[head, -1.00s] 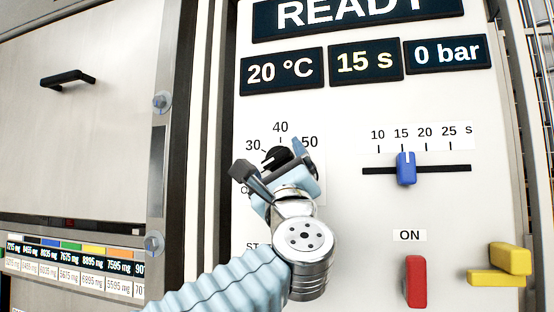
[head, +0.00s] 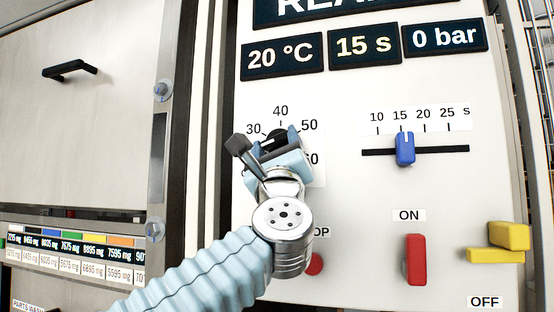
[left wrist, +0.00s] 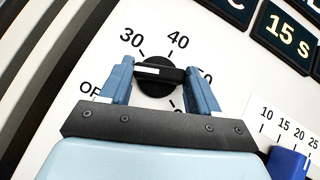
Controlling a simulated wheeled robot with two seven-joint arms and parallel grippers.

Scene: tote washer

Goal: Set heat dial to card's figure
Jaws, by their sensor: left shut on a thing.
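The black heat dial (left wrist: 160,83) is on the white panel, with 30, 40 and 50 printed around it and part of "OFF" at lower left. Its white mark points left, between OFF and 30. My left gripper (left wrist: 158,72) is shut on the dial's grip, one finger at each end. In the head view my left gripper (head: 277,142) hides most of the dial (head: 280,135). The temperature display (head: 283,55) reads 20 °C. A sheet headed "PARTS WASH" (head: 29,305) shows only its top edge at lower left; its figure is out of view. My right gripper is not in view.
Right of the dial is a blue time slider (head: 405,149) at about 15 s. Below are a red stop button (head: 314,265) partly behind my arm, a red ON switch (head: 415,259) and a yellow handle (head: 508,238). A steel door with a black handle (head: 70,69) is at left.

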